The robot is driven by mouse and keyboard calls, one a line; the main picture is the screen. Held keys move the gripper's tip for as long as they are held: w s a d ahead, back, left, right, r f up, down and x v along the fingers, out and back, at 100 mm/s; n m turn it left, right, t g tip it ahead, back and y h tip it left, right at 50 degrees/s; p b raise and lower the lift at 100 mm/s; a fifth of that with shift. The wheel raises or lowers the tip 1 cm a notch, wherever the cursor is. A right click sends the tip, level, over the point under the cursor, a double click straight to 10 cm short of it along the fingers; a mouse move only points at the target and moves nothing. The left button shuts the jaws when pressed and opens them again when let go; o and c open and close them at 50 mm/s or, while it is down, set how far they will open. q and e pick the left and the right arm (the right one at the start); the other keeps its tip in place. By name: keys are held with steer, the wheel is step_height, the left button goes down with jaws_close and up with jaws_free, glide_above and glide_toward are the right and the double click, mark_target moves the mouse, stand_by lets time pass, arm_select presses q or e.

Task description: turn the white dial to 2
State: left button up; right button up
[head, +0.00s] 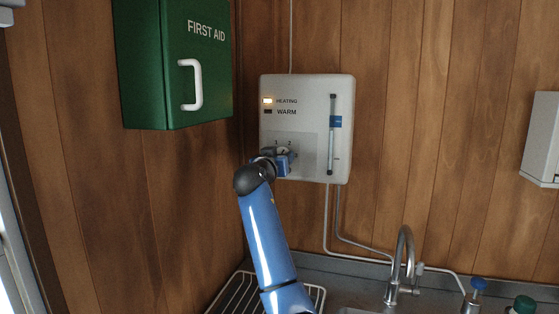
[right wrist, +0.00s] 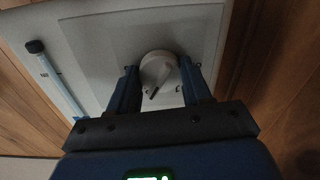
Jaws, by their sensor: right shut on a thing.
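The white dial (right wrist: 158,68) sits on the lower left of a white wall heater box (head: 306,117). My right gripper (head: 281,161) is at the dial, and in the right wrist view its two blue fingers stand on either side of the dial, shut on it. A dark pointer mark shows on the dial in that view. In the head view the gripper hides most of the dial; the small figures 1 and 2 show just above it. I cannot tell exactly which figure the pointer meets. My left gripper is out of view.
The lamp by HEATING (head: 267,101) glows; the lamp by WARM (head: 268,111) is dark. A green first aid cabinet (head: 165,70) hangs upper left. A tap (head: 402,262) and dish rack (head: 236,295) are below.

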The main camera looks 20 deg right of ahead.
steer(key=shift+f, duration=0.2)
steer(key=o, duration=1.1)
steer(key=shift+r, duration=0.15)
steer(key=shift+c, duration=0.2)
steer(key=shift+s+a, duration=0.1)
steer(key=b+v, duration=0.2)
steer(key=v, duration=0.8)
steer(key=shift+s+a+b, duration=0.2)
steer(key=shift+a+b, duration=0.05)
steer(key=shift+b, duration=0.1)
